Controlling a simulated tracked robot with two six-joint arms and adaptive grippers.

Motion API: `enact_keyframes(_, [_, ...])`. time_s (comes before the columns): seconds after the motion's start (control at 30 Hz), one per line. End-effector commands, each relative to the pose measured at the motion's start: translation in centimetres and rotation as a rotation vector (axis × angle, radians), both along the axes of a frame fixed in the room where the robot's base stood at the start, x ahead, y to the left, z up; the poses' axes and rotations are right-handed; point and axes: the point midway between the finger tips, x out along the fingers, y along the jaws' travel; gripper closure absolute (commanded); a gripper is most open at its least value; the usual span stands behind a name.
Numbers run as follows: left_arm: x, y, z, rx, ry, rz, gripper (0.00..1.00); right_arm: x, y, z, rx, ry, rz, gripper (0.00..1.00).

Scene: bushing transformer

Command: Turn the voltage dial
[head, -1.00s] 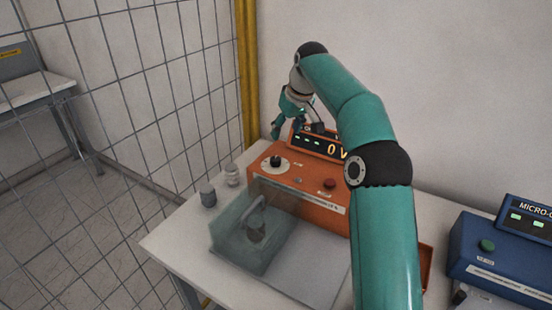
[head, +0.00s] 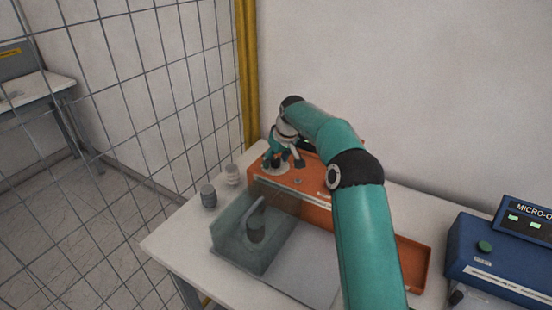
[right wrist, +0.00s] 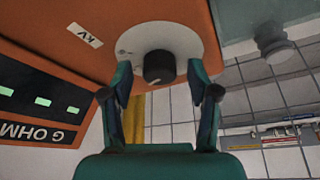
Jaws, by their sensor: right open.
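The voltage dial (right wrist: 159,66) is a black knob on a round white plate (right wrist: 184,40) on the sloped orange instrument. In the right wrist view it sits between and just beyond my open right fingertips (right wrist: 159,92), with no contact that I can make out. In the head view my right gripper (head: 282,163) is over the left part of the orange instrument (head: 318,190) and hides the dial. The instrument's display (right wrist: 40,103) shows green lights in the wrist view. My left gripper is not in view.
A clear box (head: 240,240) with a grey handled part (head: 257,222) stands before the instrument. Two small grey pots (head: 208,196) (head: 232,174) stand at the left table edge. A blue instrument (head: 500,262) is at right. A wire mesh fence (head: 150,110) runs along the left.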

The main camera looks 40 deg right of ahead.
Motion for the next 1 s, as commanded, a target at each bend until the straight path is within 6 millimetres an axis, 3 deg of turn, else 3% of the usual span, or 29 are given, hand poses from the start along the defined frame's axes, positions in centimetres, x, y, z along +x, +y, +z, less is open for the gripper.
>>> enact_keyframes(0.13, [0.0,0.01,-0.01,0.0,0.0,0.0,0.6,-0.01,-0.01,0.0,0.0,0.0,0.0,0.42])
enact_keyframes(0.5, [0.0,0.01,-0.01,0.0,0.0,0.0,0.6,-0.02,-0.01,0.05,0.0,0.0,0.0,1.0])
enact_keyframes(1.0, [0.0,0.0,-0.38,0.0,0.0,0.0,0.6,0.02,0.08,0.04,-0.001,-0.001,-0.121,1.0])
